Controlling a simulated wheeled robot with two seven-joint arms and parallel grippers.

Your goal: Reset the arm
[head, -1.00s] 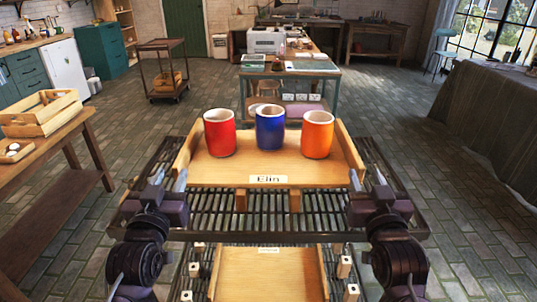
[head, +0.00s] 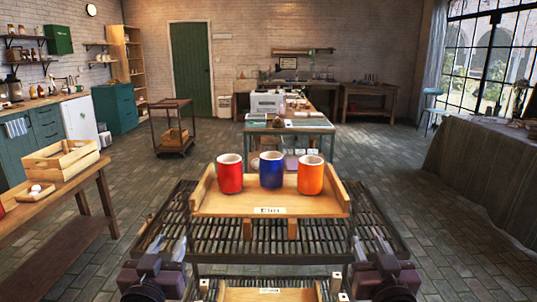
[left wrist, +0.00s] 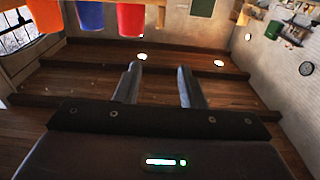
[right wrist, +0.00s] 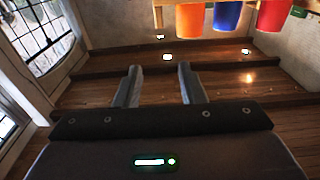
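My left gripper (head: 165,252) is at the lower left of the head view, in front of the slatted rack and apart from the tray. Its fingers stand apart with nothing between them in the left wrist view (left wrist: 158,85). My right gripper (head: 369,250) is at the lower right, also clear of the tray. Its fingers are apart and empty in the right wrist view (right wrist: 160,86). A wooden tray (head: 215,208) labelled "Elin" holds a red cup (head: 230,178), a blue cup (head: 271,174) and an orange cup (head: 310,179), all upright in a row.
The tray stands on a dark slatted rack (head: 205,232), with another wooden tray (head: 268,294) below. A wooden crate (head: 62,160) sits on a side table at left. A cloth-covered table (head: 490,170) is at right. Open brick floor lies on both sides.

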